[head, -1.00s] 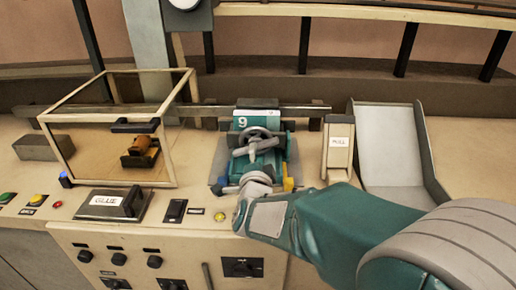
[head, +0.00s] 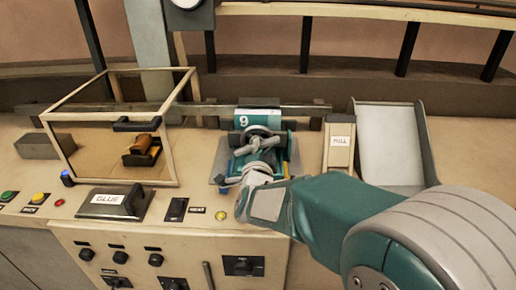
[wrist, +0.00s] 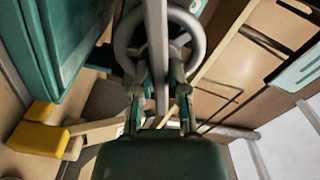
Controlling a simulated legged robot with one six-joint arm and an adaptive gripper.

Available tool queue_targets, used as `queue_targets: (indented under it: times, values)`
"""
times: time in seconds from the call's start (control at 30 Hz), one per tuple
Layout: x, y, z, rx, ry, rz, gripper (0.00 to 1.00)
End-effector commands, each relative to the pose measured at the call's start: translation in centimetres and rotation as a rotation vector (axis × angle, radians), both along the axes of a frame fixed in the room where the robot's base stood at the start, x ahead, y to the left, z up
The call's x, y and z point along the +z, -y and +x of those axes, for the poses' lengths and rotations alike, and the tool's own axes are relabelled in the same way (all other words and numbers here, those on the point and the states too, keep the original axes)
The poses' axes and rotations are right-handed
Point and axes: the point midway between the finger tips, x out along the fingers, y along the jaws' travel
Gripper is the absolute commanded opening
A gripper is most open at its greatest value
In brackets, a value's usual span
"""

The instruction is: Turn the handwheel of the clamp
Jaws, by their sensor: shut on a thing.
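The teal clamp (head: 258,117) marked 9 stands on a grey plate in the middle of the bench in the head view. Its grey handwheel (head: 258,131) faces me, with a grey bar across it. The handwheel also shows at the top middle of the wrist view (wrist: 196,29). My gripper (head: 257,166) is just in front of the wheel and partly hides the clamp's lower part. In the wrist view its two fingers (wrist: 160,80) are closed on either side of the wheel's grey bar. The exact contact is hard to see.
A glass-sided case (head: 157,182) with an orange-and-black object stands left, behind a GLUE box (head: 104,213). A PULL block (head: 340,141) and a grey chute (head: 390,150) stand right. Buttons and switches line the front panel. A yellow block (wrist: 38,138) shows in the wrist view.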

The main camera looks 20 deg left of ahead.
Motion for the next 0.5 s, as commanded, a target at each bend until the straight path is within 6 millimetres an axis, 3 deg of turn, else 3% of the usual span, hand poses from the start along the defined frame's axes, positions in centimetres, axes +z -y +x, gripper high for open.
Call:
queue_targets:
  times: [0.3,0.5]
  values:
    - [-0.07,-0.01,0.07,-0.002,0.053,-0.237,0.0]
    - [-0.08,-0.06,0.07,-0.002,0.068,-0.303,0.0]
